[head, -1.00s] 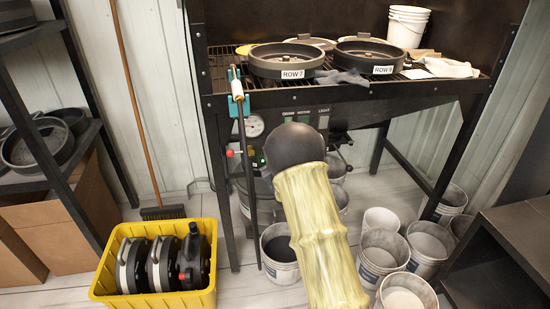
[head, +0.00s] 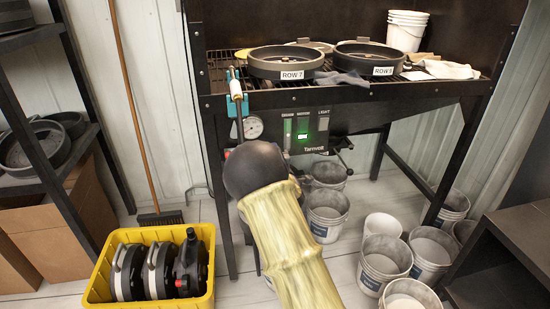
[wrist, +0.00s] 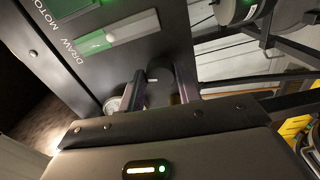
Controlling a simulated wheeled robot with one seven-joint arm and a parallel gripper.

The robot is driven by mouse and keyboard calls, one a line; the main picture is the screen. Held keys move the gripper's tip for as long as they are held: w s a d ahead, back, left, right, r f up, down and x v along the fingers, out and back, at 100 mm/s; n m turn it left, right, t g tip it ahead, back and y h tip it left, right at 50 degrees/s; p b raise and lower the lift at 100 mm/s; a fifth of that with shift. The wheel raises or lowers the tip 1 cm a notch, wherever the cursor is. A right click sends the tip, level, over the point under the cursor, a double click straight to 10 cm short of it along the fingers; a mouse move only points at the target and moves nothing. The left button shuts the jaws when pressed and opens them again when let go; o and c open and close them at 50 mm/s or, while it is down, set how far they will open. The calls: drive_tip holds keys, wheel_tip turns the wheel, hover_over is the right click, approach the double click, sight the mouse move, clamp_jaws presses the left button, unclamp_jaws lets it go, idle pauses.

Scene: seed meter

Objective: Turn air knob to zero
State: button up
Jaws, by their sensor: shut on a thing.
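My gripper (wrist: 160,88) shows in the wrist view, its two fingers closed on a dark rounded piece below the panel, which I take to be the air knob (wrist: 160,80). The fingers hide its sides, and no mark of its setting is readable. In the head view my dark wrist and yellow sleeved arm hide the gripper and the knob. In the wrist view the panel (wrist: 135,60) shows draw and motor labels beside a switch (wrist: 117,33).
The bench (head: 275,99) holds black seed plates (head: 286,72) marked Row 7 and Row 8. A yellow crate (head: 150,303) with black meters stands at lower left. Several buckets (head: 384,258) stand on the floor at right. A broom (head: 135,100) leans on the wall.

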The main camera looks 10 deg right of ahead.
drive_tip(key=shift+a+n, duration=0.1)
drive_tip(key=shift+n, duration=1.5)
drive_tip(key=o, duration=1)
drive_tip(key=shift+s, duration=0.1)
drive_tip(key=s+p, duration=0.1)
drive_tip(key=s, duration=1.6)
drive_tip(key=shift+s, duration=0.1)
